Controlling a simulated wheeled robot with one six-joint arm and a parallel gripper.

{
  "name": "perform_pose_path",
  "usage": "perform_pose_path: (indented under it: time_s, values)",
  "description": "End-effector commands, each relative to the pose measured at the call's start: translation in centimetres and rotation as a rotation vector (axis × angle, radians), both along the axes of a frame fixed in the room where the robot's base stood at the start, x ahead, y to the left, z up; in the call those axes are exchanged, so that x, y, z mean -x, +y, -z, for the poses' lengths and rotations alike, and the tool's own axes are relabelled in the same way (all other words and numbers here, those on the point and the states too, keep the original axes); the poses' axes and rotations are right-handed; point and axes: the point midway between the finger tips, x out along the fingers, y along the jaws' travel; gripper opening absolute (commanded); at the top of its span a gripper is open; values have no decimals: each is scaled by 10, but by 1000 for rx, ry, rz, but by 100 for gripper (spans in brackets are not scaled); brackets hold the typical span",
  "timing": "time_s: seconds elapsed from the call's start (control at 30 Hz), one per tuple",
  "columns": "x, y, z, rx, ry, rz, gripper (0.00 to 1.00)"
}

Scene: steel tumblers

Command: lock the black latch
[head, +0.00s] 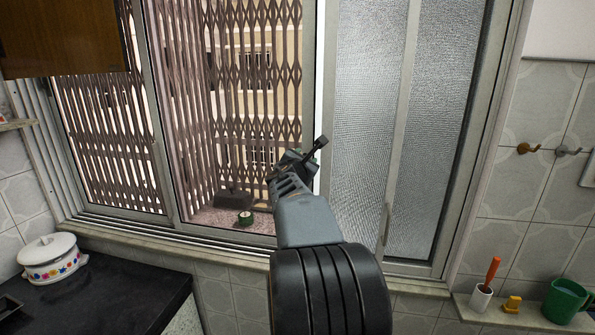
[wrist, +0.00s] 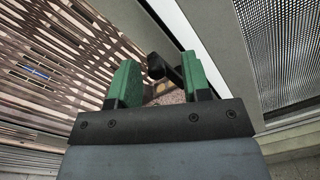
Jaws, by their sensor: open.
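The black latch (head: 319,143) is on the upright window frame near the middle of the head view, its dark handle slanting up to the right. In the wrist view the black latch (wrist: 156,66) shows between the fingertips, nearer the right finger; I cannot tell whether they touch. My gripper (head: 291,163) is open, with its tips at the latch in the head view. In the wrist view my gripper (wrist: 160,78) has its two green fingers apart on either side of the latch. The latch's base is partly hidden by the gripper.
A frosted glass pane (head: 368,120) is right of the frame; a metal lattice (head: 235,90) is behind the window on the left. A white pot (head: 48,262) stands on the dark counter (head: 120,295). A green mug (head: 566,300) is at the lower right.

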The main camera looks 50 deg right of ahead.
Motion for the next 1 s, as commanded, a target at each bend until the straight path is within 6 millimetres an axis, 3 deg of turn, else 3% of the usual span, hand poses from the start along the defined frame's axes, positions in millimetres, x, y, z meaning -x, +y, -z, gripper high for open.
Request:
perform_pose_path:
  time_s: [0.3, 0.5, 0.7, 1.0]
  values:
    - [32, 59, 0, 0, -4, -3, 44]
    - [47, 87, 0, -1, -2, -4, 44]
    - [55, 102, 0, -2, 0, -3, 44]
    - [58, 105, 0, -2, 1, -1, 44]
